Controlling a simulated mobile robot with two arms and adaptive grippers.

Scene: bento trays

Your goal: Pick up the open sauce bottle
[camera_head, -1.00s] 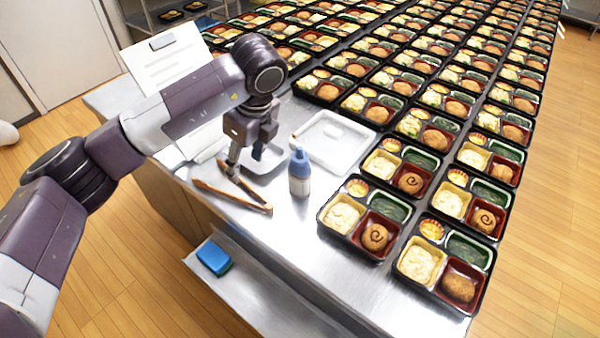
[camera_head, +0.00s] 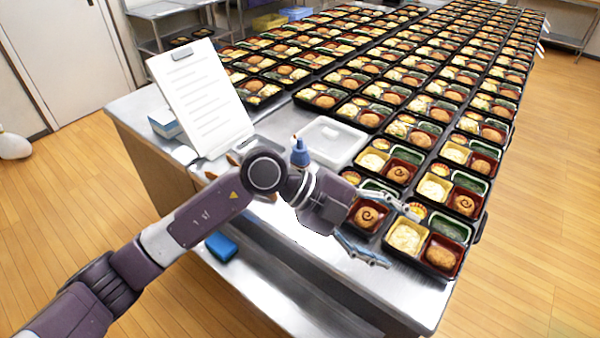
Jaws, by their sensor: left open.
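The sauce bottle (camera_head: 300,157) stands on the steel counter, and only its blue top with a small reddish tip shows. Its body is hidden behind my left wrist. My left gripper (camera_head: 390,236) is open and empty, in front of the bottle and to its right. Its two fingers point right, beside and over the nearest bento trays. The gripper's fingers are apart from the bottle. My right gripper is not in view.
Bento trays (camera_head: 418,262) fill the counter's right side and back in rows. A white tray (camera_head: 335,140) lies behind the bottle, and a clipboard (camera_head: 203,100) stands at left. My arm covers the counter's front left.

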